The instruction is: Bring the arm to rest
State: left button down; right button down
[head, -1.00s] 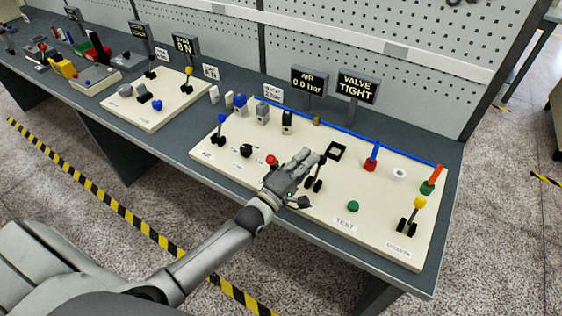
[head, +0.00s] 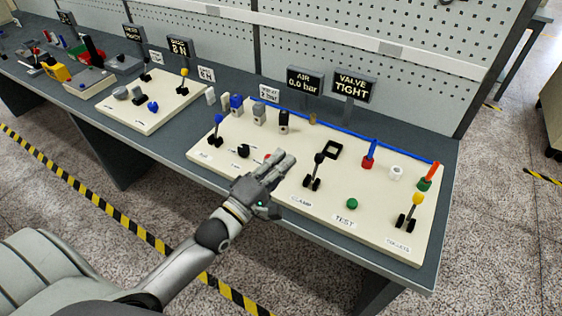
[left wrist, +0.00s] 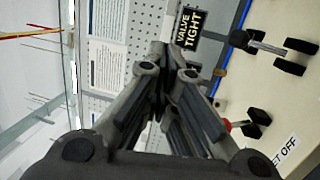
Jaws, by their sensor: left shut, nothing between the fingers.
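My left arm comes in from the lower left in the head view. Its gripper (head: 283,162) is shut and empty, above the front edge of the cream panel (head: 255,182), left of the black-knobbed clamp lever (head: 314,172). The gripper covers most of the red knob (head: 267,156). In the left wrist view the closed fingers (left wrist: 170,75) fill the middle, with nothing between them. The clamp lever (left wrist: 265,45) stands apart from them at the right. My right gripper is in neither view.
Signs (head: 304,82) reading AIR 0.0 bar and VALVE TIGHT (head: 353,87) stand behind. A second panel (head: 120,108) lies left. Floor in front is free.

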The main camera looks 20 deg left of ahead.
pick_arm(q)
jog(key=s+d+f+m+g+y, duration=0.1)
jog(key=s+d+f+m+g, duration=0.3)
jog(key=s+f+m+g, duration=0.6)
jog(key=s+a+f+m+g+y, duration=0.1)
jog(key=s+f+m+g+y, duration=0.15)
jog(key=s, duration=0.45)
jog(key=s+a+f+m+g+y, duration=0.1)
jog(key=s+a+f+m+g, duration=0.1)
jog(key=s+f+m+g, duration=0.3)
jog(key=s+f+b, duration=0.1)
jog(key=s+f, duration=0.1)
jog(key=f, duration=1.2)
jog(key=s+f+b, duration=0.1)
jog(key=s+f, duration=0.2)
jog(key=f, duration=1.1)
jog(key=s+a+f+g+b, duration=0.1)
jog(key=s+a+f, duration=0.2)
jog(key=s+f, duration=1.2)
jog(key=shift+s+f, duration=0.2)
jog(key=shift+s, duration=0.05)
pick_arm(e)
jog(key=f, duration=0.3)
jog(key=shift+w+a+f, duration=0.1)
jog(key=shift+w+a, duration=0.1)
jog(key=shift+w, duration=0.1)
